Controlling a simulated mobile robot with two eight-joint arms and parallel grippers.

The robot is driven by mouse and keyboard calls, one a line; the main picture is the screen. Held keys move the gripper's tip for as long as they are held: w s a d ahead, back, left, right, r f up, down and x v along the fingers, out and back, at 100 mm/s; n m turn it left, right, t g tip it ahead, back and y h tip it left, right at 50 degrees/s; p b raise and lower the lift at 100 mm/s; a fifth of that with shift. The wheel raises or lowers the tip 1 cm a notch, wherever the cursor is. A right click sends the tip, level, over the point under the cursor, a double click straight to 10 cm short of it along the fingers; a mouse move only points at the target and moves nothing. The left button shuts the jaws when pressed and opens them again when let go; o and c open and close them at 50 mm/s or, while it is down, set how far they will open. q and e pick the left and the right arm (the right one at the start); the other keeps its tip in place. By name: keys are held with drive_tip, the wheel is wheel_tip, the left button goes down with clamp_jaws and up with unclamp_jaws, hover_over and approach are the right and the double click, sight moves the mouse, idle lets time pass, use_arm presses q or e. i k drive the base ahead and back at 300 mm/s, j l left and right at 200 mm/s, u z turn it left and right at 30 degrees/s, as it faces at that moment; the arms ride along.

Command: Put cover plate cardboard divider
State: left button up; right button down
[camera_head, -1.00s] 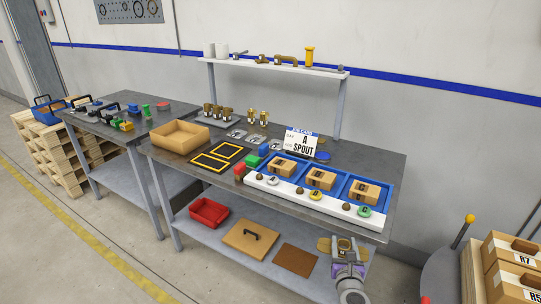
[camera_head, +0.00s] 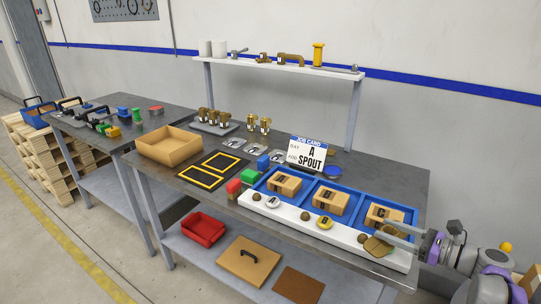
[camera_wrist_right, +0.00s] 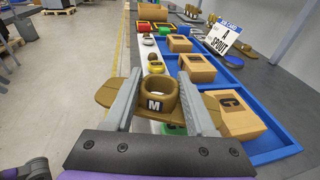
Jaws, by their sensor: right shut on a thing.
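My right gripper (camera_head: 388,234) comes in from the right over the front right corner of the bench. Its fingers are shut on a brown winged ring piece marked M (camera_wrist_right: 158,88), which also shows in the head view (camera_head: 377,246). The piece is in front of the box marked C (camera_wrist_right: 240,116), over the white strip's right end. A tan panel with a black handle (camera_head: 248,263), possibly the cover plate, lies on the lower shelf. A flat brown sheet (camera_head: 299,285), possibly the cardboard divider, lies to its right. My left gripper is out of view.
A blue tray (camera_head: 336,181) holds three cardboard boxes in its compartments. A white strip (camera_head: 290,212) with round pieces runs along its front. A job card (camera_head: 307,154) reading "A SPOUT" stands behind. An open cardboard tray (camera_head: 168,146) stands at the left.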

sight(169, 150)
drive_tip(key=i, duration=1.4)
